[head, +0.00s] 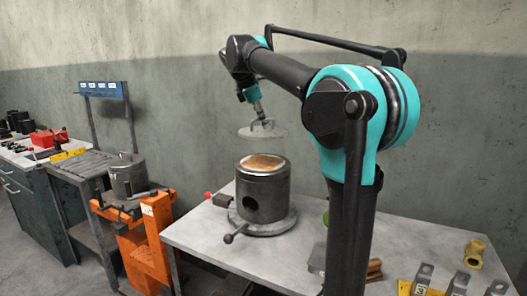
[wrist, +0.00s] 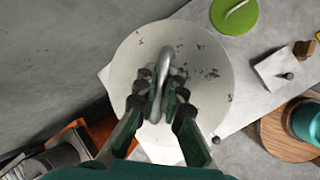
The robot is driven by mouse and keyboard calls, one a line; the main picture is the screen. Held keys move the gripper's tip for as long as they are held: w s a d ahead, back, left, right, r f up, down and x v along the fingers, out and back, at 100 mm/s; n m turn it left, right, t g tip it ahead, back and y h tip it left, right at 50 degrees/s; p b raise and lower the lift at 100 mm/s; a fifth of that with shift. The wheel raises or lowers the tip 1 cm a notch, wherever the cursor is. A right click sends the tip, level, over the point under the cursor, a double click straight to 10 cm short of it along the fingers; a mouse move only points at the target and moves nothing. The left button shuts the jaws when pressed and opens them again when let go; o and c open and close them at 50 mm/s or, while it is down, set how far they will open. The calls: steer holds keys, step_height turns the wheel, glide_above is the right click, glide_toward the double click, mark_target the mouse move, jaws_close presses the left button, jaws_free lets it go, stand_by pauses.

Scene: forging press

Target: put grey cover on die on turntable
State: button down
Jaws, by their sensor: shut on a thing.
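The grey cover (head: 262,132) is a round, flat, scuffed disc with a bent handle on top. My gripper (head: 258,110) is shut on that handle and holds the cover in the air. In the wrist view my gripper's fingers (wrist: 158,100) close on the handle of the grey cover (wrist: 205,60). The die (head: 263,190) is a dark cylinder with a copper-brown top and a round hole in its side. It stands on the turntable (head: 285,224), a grey round plate with a ball-ended lever. The cover hangs above the die, apart from it. In the wrist view the cover hides the die.
The turntable stands on a grey table (head: 215,240). A green disc with a handle (wrist: 235,14) and a white plate with a knob (wrist: 280,72) lie on it. Yellow and metal parts (head: 474,253) are at the right. An orange stand (head: 150,240) is left of the table.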

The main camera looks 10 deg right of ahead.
mark_target(254, 133)
step_height(254, 133, down, 11)
steer(key=shift+r, duration=0.15)
stand_by(0.4)
steer(key=c, duration=1.6)
jaws_free()
steer(key=v, duration=1.2)
steer(key=shift+s, duration=0.1)
steer(key=shift+a, duration=0.15)
